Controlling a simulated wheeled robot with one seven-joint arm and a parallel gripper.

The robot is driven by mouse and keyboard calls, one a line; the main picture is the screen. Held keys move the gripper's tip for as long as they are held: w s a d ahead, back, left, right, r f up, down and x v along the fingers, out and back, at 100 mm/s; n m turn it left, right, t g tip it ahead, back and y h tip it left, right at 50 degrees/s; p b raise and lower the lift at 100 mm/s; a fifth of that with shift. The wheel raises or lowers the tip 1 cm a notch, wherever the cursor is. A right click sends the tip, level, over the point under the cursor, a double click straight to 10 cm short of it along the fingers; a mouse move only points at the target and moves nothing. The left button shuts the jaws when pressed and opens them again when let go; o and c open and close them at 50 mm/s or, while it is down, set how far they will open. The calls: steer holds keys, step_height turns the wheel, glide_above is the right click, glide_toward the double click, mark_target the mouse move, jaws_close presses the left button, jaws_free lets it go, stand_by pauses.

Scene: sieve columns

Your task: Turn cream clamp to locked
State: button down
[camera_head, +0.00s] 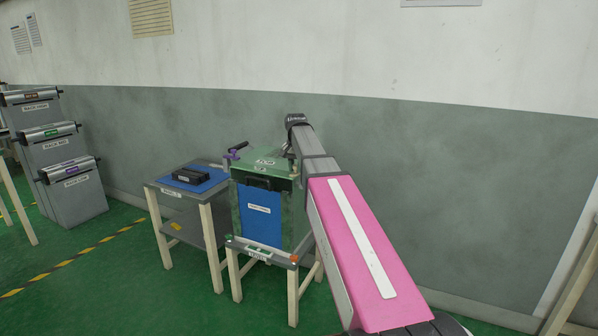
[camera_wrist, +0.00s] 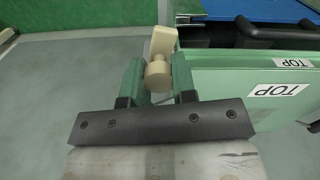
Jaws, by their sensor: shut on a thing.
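The cream clamp (camera_wrist: 160,46) shows in the wrist view as a pale lever with a round knob, beside the edge of a green lid (camera_wrist: 240,70) labelled TOP. My gripper (camera_wrist: 157,78) is shut on the clamp, with the knob between its two green fingers. In the head view the lid tops a green and blue cabinet (camera_head: 262,217) on a small stand. My arm hides the cabinet's right side there, and I cannot make out the cream clamp. The clamp's lock marking is not visible.
A purple-handled clamp (camera_head: 236,151) is at the cabinet's left top edge. A side table (camera_head: 187,186) with a blue mat and a black object stands to the left. Grey racks (camera_head: 70,165) are at far left. The floor in front is clear.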

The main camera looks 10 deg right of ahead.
steer(key=m, duration=0.1)
steer(key=w+m, duration=0.1)
steer(key=m, duration=0.1)
steer(key=shift+a, duration=0.3)
steer(key=w+m, duration=0.1)
steer(key=m, duration=0.2)
steer(key=w+m, duration=0.1)
steer(key=m, duration=0.2)
steer(key=w+m, duration=0.1)
steer(key=m, duration=0.2)
steer(key=shift+w, duration=0.25)
steer(key=shift+w+d+m, duration=0.15)
steer(key=shift+w+m, duration=0.15)
steer(key=shift+m, duration=0.55)
steer(key=shift+w+d+m, duration=0.1)
steer(key=shift+w+m, duration=0.2)
steer(key=shift+m, duration=0.55)
steer(key=c, duration=0.9)
jaws_free()
